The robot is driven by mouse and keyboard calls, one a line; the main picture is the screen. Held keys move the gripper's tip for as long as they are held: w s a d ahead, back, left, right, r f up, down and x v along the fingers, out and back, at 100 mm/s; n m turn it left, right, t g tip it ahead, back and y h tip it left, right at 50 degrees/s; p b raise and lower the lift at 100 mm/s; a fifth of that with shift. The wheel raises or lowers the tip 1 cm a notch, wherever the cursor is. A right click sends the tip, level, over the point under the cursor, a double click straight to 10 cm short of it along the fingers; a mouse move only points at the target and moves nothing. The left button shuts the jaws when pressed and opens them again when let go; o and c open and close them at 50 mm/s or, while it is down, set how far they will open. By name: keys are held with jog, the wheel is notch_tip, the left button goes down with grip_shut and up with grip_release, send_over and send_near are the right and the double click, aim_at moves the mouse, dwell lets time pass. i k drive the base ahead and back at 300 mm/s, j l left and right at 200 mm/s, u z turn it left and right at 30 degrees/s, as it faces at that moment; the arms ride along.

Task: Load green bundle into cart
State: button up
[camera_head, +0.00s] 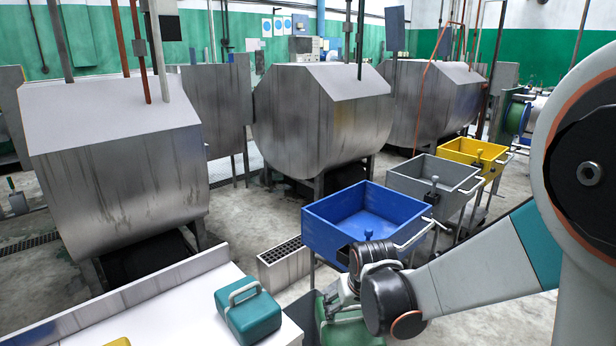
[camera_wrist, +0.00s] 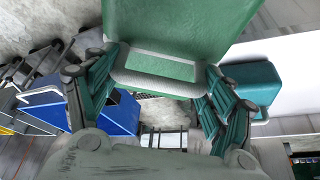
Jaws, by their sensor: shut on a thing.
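The green bundle (camera_head: 345,330) is a soft-cornered green block with a pale handle, low in the head view beside the white table's right end. My gripper (camera_head: 348,292) is above it and shut on its handle. In the wrist view the green bundle (camera_wrist: 180,28) fills the top middle, and its grey handle (camera_wrist: 158,84) lies between my gripper's fingers (camera_wrist: 157,92). The bundle's underside is out of view. An empty-looking blue cart (camera_head: 357,213) stands beyond my gripper; it also shows left of the fingers in the wrist view (camera_wrist: 124,112).
A teal bundle (camera_head: 250,315) with a grey handle sits on the white table (camera_head: 165,312). A grey cart (camera_head: 432,180) and a yellow cart (camera_head: 472,152) stand behind the blue one. A slotted grey box (camera_head: 284,264) stands between table and blue cart. Large metal drums (camera_head: 320,110) line the back.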

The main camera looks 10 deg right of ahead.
aim_at(364, 223)
jog(key=i+l+z, duration=0.2)
jog(key=z, duration=0.2)
jog(key=i+l+z, duration=0.25)
jog(key=z, duration=0.15)
jog(key=i+l+z, duration=0.15)
jog(key=i+z, duration=0.4)
jog(key=z, duration=0.2)
jog(key=i+u, duration=0.3)
jog(key=i, duration=0.15)
jog(key=i+l+u, duration=0.3)
jog(key=i, duration=0.15)
jog(key=i+l+u, duration=0.15)
jog(key=i+u, duration=0.15)
jog(key=i, duration=0.15)
jog(key=i+j+u, duration=0.15)
jog(key=i+u, duration=0.15)
jog(key=u, duration=0.15)
jog(key=i+u, duration=0.3)
jog(key=u, duration=0.15)
jog(key=i+u, duration=0.45)
jog(key=k+l, duration=0.05)
jog(key=k, duration=0.05)
